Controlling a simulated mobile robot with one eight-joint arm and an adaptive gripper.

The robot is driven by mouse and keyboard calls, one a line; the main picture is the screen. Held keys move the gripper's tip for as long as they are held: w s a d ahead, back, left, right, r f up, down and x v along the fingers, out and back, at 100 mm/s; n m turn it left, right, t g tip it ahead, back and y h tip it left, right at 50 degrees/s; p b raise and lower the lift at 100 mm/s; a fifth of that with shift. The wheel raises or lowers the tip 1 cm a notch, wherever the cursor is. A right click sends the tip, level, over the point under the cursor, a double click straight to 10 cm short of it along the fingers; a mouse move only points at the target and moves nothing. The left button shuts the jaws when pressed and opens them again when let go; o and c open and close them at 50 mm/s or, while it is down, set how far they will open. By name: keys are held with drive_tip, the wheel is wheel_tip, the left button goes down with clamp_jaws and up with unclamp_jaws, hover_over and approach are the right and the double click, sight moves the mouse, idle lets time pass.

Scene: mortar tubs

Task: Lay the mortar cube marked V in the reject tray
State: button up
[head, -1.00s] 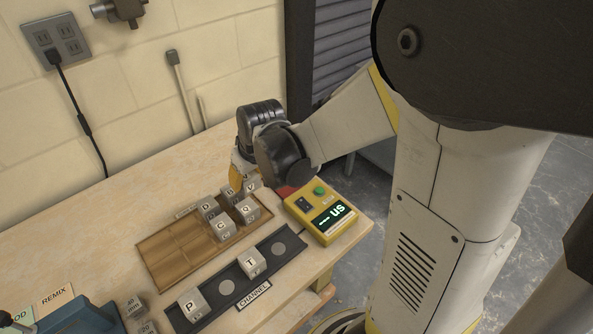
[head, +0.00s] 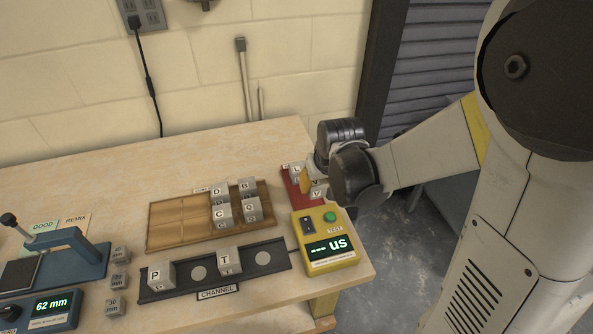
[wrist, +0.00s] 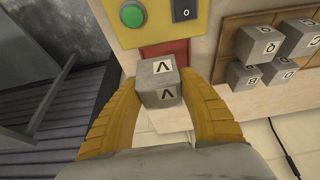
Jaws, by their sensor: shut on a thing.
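The grey mortar cube marked V (head: 317,194) is held between the yellow fingers of my gripper (head: 308,181), at the right end of the bench. The wrist view shows cube V (wrist: 158,84) between the two fingertips of my gripper (wrist: 158,98). The red tray (head: 289,187) lies behind the yellow tester, partly hidden by my gripper and the cubes. Red tray surface (wrist: 165,50) shows just beyond cube V in the wrist view. I cannot tell whether cube V touches the tray. A cube marked L (head: 295,169) is at the tray's back.
A yellow tester (head: 325,240) stands just in front of the red tray. The wooden tray (head: 178,225) holds cubes D, B, C and Q. Cubes P (head: 160,275) and T (head: 229,262) sit on the black channel strip (head: 262,257). A blue gauge stands at left.

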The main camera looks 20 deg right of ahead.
drive_tip(key=b, duration=0.1)
hover_over(305, 194)
drive_tip(key=s, duration=0.1)
wheel_tip(305, 194, down, 3)
drive_tip(key=shift+a+r, duration=0.1)
drive_tip(key=shift+s+f+b, duration=0.1)
drive_tip(key=shift+f+b, duration=1)
drive_tip(key=shift+f, duration=0.85)
drive_tip(key=shift+f, duration=0.25)
drive_tip(key=o, duration=1.3)
drive_tip(key=shift+o, duration=0.2)
drive_tip(key=shift+r, duration=0.15)
